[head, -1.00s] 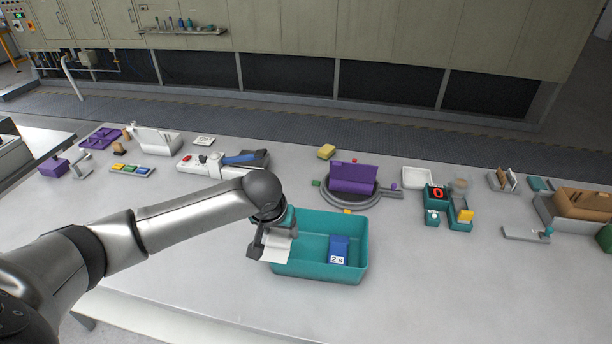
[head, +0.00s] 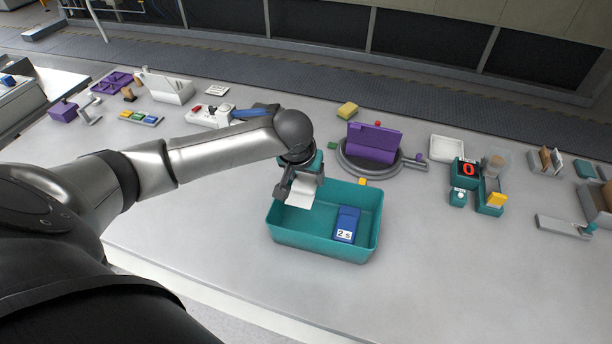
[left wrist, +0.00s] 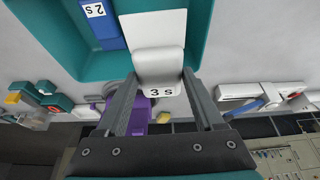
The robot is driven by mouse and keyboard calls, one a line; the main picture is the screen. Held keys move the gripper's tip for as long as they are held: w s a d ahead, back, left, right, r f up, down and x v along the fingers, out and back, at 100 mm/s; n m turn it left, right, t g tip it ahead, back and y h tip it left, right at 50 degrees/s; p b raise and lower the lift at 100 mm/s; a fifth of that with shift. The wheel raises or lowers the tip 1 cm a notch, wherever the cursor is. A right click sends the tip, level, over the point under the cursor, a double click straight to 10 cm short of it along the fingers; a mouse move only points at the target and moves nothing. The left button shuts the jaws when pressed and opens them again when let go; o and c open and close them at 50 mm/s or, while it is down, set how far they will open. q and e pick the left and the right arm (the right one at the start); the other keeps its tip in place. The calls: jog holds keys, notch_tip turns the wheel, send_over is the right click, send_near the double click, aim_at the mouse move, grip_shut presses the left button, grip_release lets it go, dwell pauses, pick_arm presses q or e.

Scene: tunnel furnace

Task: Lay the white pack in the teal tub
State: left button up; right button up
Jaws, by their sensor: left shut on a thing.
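The white pack (head: 303,192) hangs from my left gripper (head: 297,184), over the back left part of the teal tub (head: 290,239). In the left wrist view the pack (left wrist: 157,64) sits between the two fingers (left wrist: 158,80), which are shut on it, and its end reads "3 s". The teal tub (left wrist: 202,28) lies beyond it there. I cannot tell whether the pack touches the tub. A blue pack (head: 347,222) marked "2 s" lies in the right part of the tub and also shows in the left wrist view (left wrist: 103,28). My right gripper is not in view.
Behind the tub stands a round grey turntable (head: 352,163) with a purple holder (head: 374,142). A teal device with a red "0" display (head: 467,170) stands to the right. A white switch box (head: 206,117) stands at the back left. The table in front of the tub is clear.

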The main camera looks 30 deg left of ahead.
pick_arm(q)
jog(key=shift+f+b, duration=0.9)
jog(key=shift+b, duration=0.1)
jog(key=shift+f+b, duration=2.3)
jog(key=shift+f, duration=3.2)
jog(key=shift+f+p, duration=0.1)
jog(key=shift+p, duration=0.25)
jog(key=shift+f, duration=0.45)
jog(key=o, duration=1.4)
